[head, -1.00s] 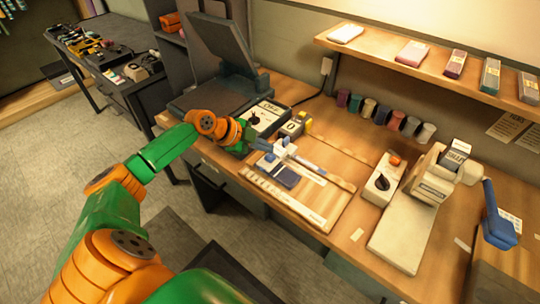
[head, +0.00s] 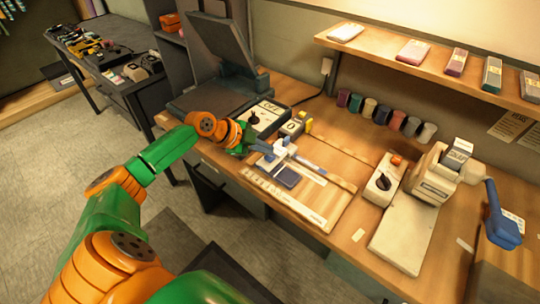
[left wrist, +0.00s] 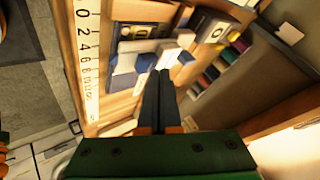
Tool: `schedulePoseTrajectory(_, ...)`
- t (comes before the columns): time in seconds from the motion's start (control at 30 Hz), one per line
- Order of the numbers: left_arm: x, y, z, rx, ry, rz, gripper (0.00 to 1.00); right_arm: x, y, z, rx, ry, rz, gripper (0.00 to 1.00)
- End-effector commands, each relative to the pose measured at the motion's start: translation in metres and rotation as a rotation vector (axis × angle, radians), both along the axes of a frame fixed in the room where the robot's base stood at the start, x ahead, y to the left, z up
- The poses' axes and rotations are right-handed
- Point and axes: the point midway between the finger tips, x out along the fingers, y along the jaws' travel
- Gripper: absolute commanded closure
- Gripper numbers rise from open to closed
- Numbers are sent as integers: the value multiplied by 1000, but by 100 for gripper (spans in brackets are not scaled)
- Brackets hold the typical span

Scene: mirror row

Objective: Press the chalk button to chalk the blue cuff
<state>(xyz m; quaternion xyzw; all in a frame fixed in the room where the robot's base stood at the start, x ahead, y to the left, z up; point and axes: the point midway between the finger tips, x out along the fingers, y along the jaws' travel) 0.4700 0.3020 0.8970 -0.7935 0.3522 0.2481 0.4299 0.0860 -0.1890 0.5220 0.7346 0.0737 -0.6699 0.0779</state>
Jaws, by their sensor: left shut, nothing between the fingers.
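My left gripper (head: 256,147) is shut and empty, at the left end of a wooden board. In the left wrist view its dark fingers (left wrist: 158,92) point at a white and blue device (left wrist: 150,56) and overlap it; I cannot tell whether they touch. In the head view this device (head: 279,149) stands on the board, with a dark blue square piece (head: 287,177) beside it. I cannot tell for sure whether that piece is the blue cuff. No button is clearly labelled as chalk. My right gripper is not in view.
A box with a dial (head: 263,116) and a small box marked 0 (head: 292,128) stand behind the gripper. Several spools line the back.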

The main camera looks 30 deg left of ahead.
Motion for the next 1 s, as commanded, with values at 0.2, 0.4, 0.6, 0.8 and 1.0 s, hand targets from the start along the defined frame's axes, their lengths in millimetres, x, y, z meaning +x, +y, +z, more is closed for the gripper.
schedulePoseTrajectory(0.2,0,0,-3,0,0,0,100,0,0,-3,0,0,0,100)
schedulePoseTrajectory(0.4,0,0,-6,0,0,0,100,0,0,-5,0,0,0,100)
schedulePoseTrajectory(0.6,0,0,-8,0,1,-1,100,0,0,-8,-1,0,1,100)
schedulePoseTrajectory(0.8,0,0,-11,1,1,0,100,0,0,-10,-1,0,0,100)
schedulePoseTrajectory(1.0,0,0,-11,1,1,0,100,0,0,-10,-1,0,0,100)
